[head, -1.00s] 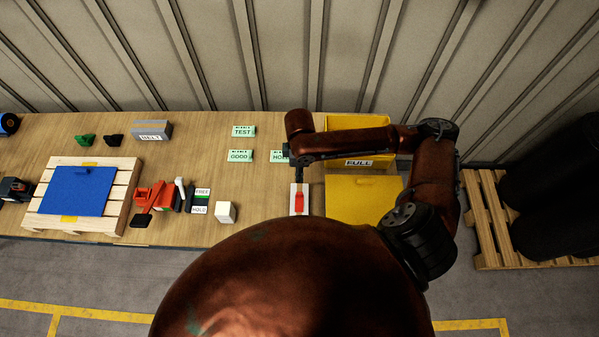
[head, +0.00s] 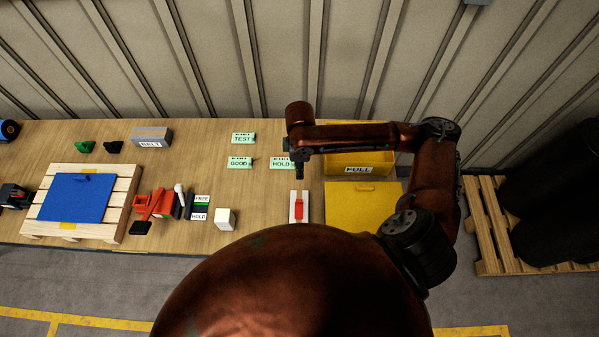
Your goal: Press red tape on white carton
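A red strip, which looks like the red tape (head: 299,209), lies on a flat white piece (head: 305,200) on the bench. I cannot tell whether this white piece is the white carton. A small white box (head: 226,219) stands to its left. My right gripper (head: 299,173) points down just behind the white piece, and appears apart from the red strip. Its fingers look like one narrow dark shape, so whether they are open or shut is unclear. Nothing is visibly held. My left gripper is out of view.
A yellow bin (head: 365,159) labelled FULL and a yellow mat (head: 352,206) lie to the right. Green cards (head: 243,138) stand behind. A pallet with a blue sheet (head: 77,197) and red tools (head: 153,204) are at left. Bench between is clear.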

